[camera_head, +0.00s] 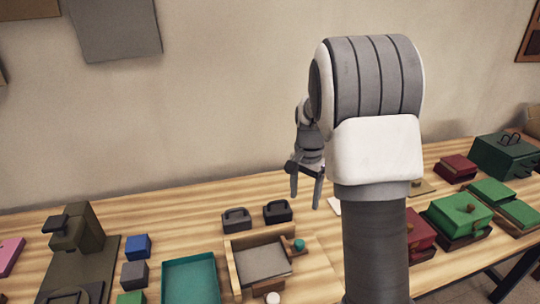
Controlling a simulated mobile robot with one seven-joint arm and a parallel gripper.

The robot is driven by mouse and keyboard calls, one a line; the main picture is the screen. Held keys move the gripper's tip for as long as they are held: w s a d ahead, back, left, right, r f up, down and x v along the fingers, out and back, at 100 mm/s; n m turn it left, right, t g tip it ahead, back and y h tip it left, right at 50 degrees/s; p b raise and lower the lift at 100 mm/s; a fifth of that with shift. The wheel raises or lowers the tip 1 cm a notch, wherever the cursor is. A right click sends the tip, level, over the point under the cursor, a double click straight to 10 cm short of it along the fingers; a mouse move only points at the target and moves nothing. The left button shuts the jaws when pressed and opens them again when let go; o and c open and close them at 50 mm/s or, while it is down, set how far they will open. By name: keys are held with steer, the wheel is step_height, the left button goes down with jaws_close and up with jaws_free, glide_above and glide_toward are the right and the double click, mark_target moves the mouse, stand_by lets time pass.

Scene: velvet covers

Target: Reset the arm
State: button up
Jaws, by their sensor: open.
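My gripper (306,190) is in the middle of the head view, pointing down above the far part of the wooden table (170,205). Its two fingers are apart and nothing shows between them. My arm rises at right of centre and hides part of the table behind it.
Two dark handled blocks (277,211) stand left of my gripper. A wooden tray (238,275) with a grey pad and a teal tray (190,282) lie in front. Small cubes (137,246) and an olive stand (76,230) are left. Green and red boxes (460,212) are right.

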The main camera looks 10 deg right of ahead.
steer(key=s+a+r+n+t, duration=0.2)
steer(key=s+a+r+n, duration=0.2)
steer(key=s+r, duration=0.35)
steer(key=s+a+r+n+t, duration=0.2)
steer(key=s+a+r+n, duration=0.15)
steer(key=s+r, duration=0.45)
steer(key=s+a+f+n+t, duration=0.1)
steer(key=s+a+n, duration=0.1)
steer(key=s, duration=0.7)
steer(key=shift+s+a+n+t, duration=0.3)
steer(key=shift+s+n, duration=0.1)
steer(key=shift+n, duration=0.25)
